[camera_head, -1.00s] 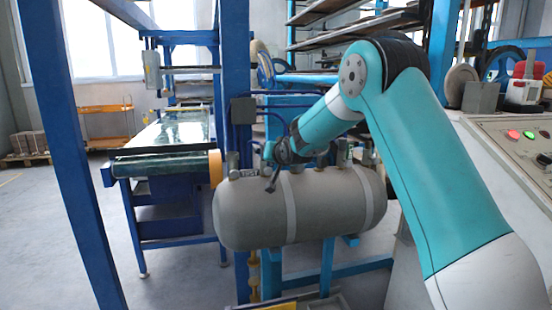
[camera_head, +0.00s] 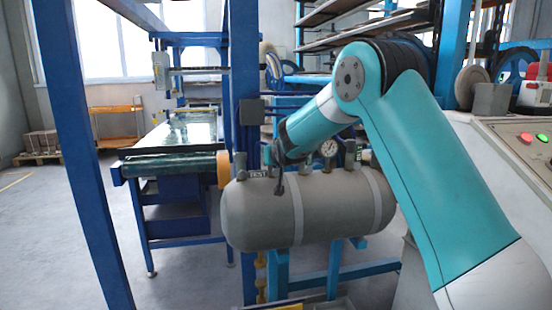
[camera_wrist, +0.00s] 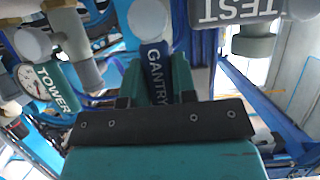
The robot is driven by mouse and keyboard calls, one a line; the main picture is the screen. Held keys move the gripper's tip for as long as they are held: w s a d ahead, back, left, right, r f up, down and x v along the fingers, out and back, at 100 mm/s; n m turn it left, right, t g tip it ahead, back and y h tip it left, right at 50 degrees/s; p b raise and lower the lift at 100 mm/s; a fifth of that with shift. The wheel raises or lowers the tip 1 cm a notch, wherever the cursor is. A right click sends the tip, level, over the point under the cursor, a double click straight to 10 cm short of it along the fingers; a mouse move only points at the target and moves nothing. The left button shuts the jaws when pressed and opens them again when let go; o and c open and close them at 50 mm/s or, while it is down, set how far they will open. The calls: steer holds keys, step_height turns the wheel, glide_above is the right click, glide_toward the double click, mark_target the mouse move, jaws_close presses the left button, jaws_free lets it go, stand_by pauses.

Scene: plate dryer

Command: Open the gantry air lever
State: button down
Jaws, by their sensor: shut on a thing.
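The gantry air lever (camera_wrist: 157,66) is a dark blue handle with a white GANTRY label, in the middle of the wrist view. Its grey round valve head is just beyond it. My gripper (camera_wrist: 158,86) is shut on this lever, with one teal finger on each side of the label. In the head view my gripper (camera_head: 278,172) is at the top front of the grey air tank (camera_head: 262,215); the lever is hard to make out there.
A TOWER lever (camera_wrist: 52,88) and a pressure gauge (camera_wrist: 34,80) are left of the gantry lever in the wrist view. A TEST tag (camera_wrist: 237,10) is at the upper right. Blue frame posts (camera_head: 75,150) and a conveyor (camera_head: 170,160) stand left of the tank.

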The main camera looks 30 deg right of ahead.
steer(key=c, duration=0.9)
jaws_free()
steer(key=v, duration=1.7)
steer(key=shift+s+a+r+b, duration=0.1)
steer(key=shift+s+b, duration=0.1)
steer(key=shift+b, duration=0.2)
